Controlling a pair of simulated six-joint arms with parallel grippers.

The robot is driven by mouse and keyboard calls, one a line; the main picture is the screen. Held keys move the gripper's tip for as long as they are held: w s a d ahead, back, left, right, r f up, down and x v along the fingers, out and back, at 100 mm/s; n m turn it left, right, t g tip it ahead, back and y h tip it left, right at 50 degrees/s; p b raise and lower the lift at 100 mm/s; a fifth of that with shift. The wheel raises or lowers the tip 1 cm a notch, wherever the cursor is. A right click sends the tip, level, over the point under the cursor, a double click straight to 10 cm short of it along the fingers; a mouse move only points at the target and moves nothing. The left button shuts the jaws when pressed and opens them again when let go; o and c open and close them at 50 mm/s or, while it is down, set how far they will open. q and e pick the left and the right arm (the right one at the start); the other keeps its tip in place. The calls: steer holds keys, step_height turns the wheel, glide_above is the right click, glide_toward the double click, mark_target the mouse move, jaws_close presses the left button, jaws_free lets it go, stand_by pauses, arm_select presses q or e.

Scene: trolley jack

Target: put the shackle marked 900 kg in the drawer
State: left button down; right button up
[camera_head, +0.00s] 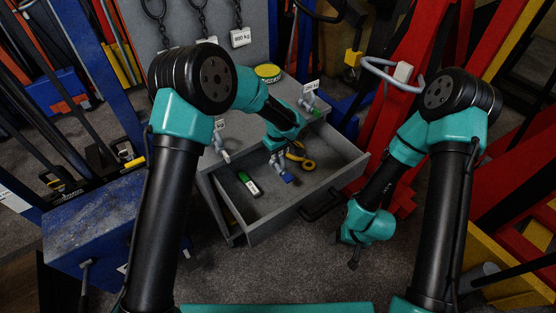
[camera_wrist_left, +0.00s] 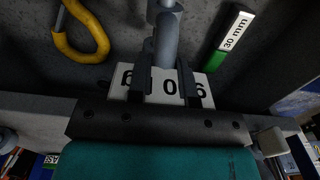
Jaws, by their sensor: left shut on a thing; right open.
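My left gripper (camera_head: 276,149) is over the open grey drawer (camera_head: 262,228). It is shut on a grey shackle (camera_wrist_left: 167,42) with a white tag (camera_wrist_left: 171,86). In the left wrist view the tag's print looks upside down and the fingers cover part of it; the visible characters fit 900 kg. The shackle appears above the drawer floor, but I cannot tell whether it touches it. My right gripper (camera_head: 353,259) is open and empty, to the right of the drawer front.
Other tagged shackles (camera_head: 310,98) (camera_head: 219,141) and a yellow tin (camera_head: 268,73) stand on the cabinet top. Chains hang behind; a blue box (camera_head: 95,220) is left.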

arm_select(q)
steer(key=shift+f, duration=1.85)
steer(key=shift+f, duration=0.15)
steer(key=c, duration=1)
jaws_free()
steer(key=shift+c, duration=0.2)
step_height(320, 180, up, 12)
steer(key=shift+r, duration=0.15)
